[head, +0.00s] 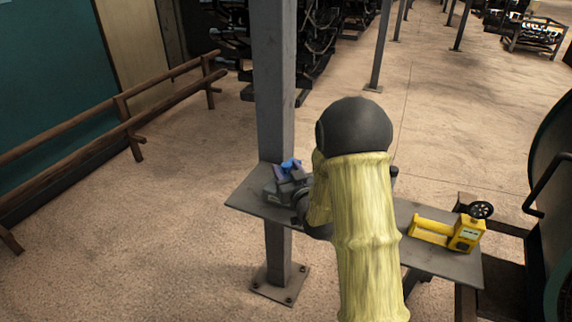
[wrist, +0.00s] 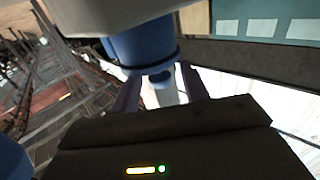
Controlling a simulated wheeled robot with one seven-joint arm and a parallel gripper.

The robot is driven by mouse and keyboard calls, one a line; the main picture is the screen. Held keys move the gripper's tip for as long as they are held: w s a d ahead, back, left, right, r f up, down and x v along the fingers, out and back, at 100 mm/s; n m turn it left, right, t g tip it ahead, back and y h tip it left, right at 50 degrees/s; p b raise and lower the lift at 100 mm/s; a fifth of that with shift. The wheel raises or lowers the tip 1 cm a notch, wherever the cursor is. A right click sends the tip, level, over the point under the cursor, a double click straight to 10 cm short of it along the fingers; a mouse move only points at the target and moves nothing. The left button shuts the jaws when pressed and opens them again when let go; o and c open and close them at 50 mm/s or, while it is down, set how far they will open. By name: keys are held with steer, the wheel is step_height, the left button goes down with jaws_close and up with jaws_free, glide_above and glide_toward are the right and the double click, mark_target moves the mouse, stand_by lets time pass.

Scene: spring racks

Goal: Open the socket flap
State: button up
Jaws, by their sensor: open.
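A blue round socket body with a wide rim (wrist: 145,48) fills the upper middle of the wrist view, below a pale grey housing (wrist: 110,14). I cannot clearly make out the flap's edge. My gripper (wrist: 158,80) is open, with its two purplish fingers just below the blue rim, one on each side. I see nothing held between them; whether they touch the blue part is unclear. In the head view, a small blue part (head: 291,164) shows beside my gripper (head: 282,170) at the post. My yellow-sleeved arm hides much of that area.
A grey post (head: 273,90) stands at a narrow grey shelf (head: 243,198). A yellow device with a black wheel (head: 466,232) stands on the shelf's right part. A wooden rail (head: 115,110) runs at the left. A large round machine (head: 552,190) is at the right edge. The floor left is clear.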

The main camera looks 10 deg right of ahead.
steer(key=shift+w+a, duration=0.1)
steer(key=shift+w, duration=0.65)
jaws_close()
steer(key=shift+r, duration=0.15)
